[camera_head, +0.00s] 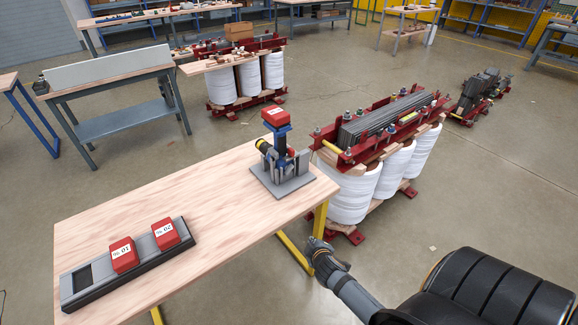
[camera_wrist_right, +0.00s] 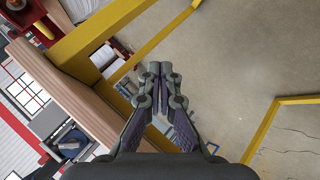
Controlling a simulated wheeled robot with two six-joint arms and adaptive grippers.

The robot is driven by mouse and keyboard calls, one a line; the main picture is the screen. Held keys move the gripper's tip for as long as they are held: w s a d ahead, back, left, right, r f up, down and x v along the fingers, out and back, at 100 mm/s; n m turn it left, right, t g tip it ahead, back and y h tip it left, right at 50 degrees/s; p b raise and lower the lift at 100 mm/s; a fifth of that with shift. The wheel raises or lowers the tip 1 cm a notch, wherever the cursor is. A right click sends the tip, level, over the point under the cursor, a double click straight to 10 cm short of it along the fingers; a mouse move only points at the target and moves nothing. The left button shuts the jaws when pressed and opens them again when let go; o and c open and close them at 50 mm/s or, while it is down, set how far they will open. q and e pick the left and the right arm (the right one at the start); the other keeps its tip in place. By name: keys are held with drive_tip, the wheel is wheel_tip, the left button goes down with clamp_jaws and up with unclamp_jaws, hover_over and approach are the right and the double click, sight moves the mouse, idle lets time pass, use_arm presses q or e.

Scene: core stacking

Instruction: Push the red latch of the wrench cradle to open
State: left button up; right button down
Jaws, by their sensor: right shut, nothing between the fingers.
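The wrench cradle (camera_head: 283,182) is a grey base with upright supports at the right end of the wooden table (camera_head: 175,200). A wrench with a blue and black body (camera_head: 270,155) stands in it, with a red labelled block (camera_head: 276,118) on top. I cannot make out the red latch as a separate part. My right gripper (camera_head: 316,246) is shut and empty, off the table's right end, apart from the cradle and lower in the picture. Its fingertips (camera_wrist_right: 160,69) meet in the right wrist view, with the table edge to their left. My left gripper is not in view.
A dark tray (camera_head: 82,296) holds red blocks marked 01 (camera_head: 124,254) and 02 (camera_head: 166,234) at the table's near left. Yellow table legs (camera_head: 294,252) stand close to my right gripper. A transformer core with white coils (camera_head: 352,191) stands right of the table. The tabletop middle is clear.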

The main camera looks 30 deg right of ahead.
sight(291, 153)
drive_tip(key=w+a+r+n+t+b, duration=0.1)
drive_tip(key=w+r+n+t, duration=0.2)
drive_tip(key=r, duration=0.5)
drive_tip(key=w+a+r+n+t+y, duration=0.1)
drive_tip(key=w+a+r+n+t, duration=0.15)
drive_tip(key=r, duration=0.55)
drive_tip(key=w+r+n+t+b, duration=0.1)
drive_tip(key=w+r+n+t, duration=0.25)
drive_tip(key=r, duration=0.45)
drive_tip(key=shift+n, duration=0.3)
drive_tip(key=w+d+p, duration=0.1)
drive_tip(key=w, duration=0.2)
drive_tip(key=w+d, duration=0.2)
drive_tip(key=w, duration=0.1)
drive_tip(key=w+d+p, duration=0.1)
drive_tip(key=w, duration=0.2)
drive_tip(key=shift+w+d+f+p, duration=0.1)
drive_tip(key=shift+w+d+p, duration=0.05)
drive_tip(key=shift+p, duration=0.2)
drive_tip(key=shift+d, duration=0.55)
